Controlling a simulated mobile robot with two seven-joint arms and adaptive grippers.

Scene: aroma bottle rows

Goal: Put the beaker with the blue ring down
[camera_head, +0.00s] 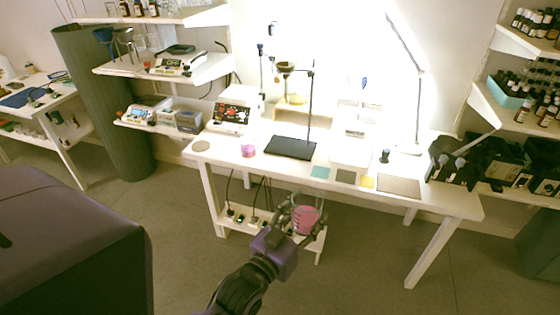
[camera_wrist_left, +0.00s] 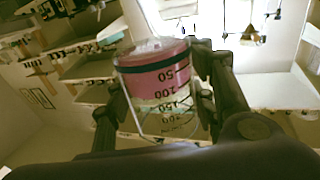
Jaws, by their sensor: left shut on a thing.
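The beaker with the blue ring (camera_wrist_left: 152,82) is in my left gripper (camera_head: 297,213), with pink contents, dark volume marks and a dark blue band. In the head view this beaker (camera_head: 306,219) is held in front of the white table (camera_head: 440,203), lower in the picture than the tabletop and apart from it. In the left wrist view the fingers of the gripper stand on both sides of the glass, and the beaker looks tilted. My right gripper is not in view.
On the tabletop are a small pink container (camera_head: 248,151), a stand with a black base (camera_head: 290,147), green (camera_head: 320,172) and yellow (camera_head: 367,182) squares, a grey mat (camera_head: 399,187) and a round tan pad (camera_head: 201,146). A low shelf with sockets (camera_head: 240,217) is under the table.

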